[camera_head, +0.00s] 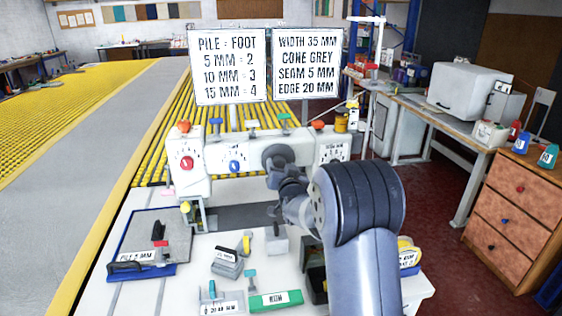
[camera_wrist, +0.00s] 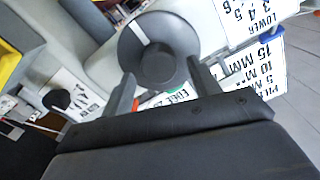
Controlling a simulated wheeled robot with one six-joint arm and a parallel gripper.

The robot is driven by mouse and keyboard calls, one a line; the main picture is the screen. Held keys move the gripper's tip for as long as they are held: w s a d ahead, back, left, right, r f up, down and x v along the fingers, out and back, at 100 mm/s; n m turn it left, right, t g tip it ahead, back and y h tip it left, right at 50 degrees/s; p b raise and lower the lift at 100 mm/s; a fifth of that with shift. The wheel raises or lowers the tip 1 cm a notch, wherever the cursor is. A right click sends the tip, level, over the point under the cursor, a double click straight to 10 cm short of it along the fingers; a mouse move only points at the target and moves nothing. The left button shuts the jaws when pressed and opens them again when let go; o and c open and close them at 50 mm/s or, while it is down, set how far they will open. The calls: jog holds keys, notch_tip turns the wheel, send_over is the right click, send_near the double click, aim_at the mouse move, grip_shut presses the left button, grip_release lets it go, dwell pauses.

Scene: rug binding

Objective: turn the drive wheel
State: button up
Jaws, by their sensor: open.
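The drive wheel appears in the wrist view as a dark grey disc (camera_wrist: 181,38) with a pale stripe and a raised round hub (camera_wrist: 156,64). It sits on the end of a pale machine body. My gripper (camera_wrist: 160,68) is open, its two fingers pointing at the wheel, one to each side of the hub. I cannot tell whether they touch it. In the head view the wheel shows as a dark round part (camera_head: 277,153) on the white sewing machine (camera_head: 218,155). There my arm hides part of the machine, and the gripper is hard to make out.
Two sign boards (camera_head: 230,66) (camera_head: 307,66) stand behind the machine. The white table holds a grey plate (camera_head: 176,228), a green block (camera_head: 275,301) and several small tools. A wooden drawer unit (camera_head: 514,222) and a side bench (camera_head: 448,121) stand right; red floor between is clear.

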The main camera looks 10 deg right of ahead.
jog(key=shift+w, duration=0.9)
jog(key=shift+c, duration=0.6)
jog(key=c, duration=0.9)
jog(key=shift+o, duration=0.2)
jog(key=shift+f+n+b, duration=0.1)
jog(key=shift+n+b, duration=0.2)
jog(key=shift+b, duration=0.25)
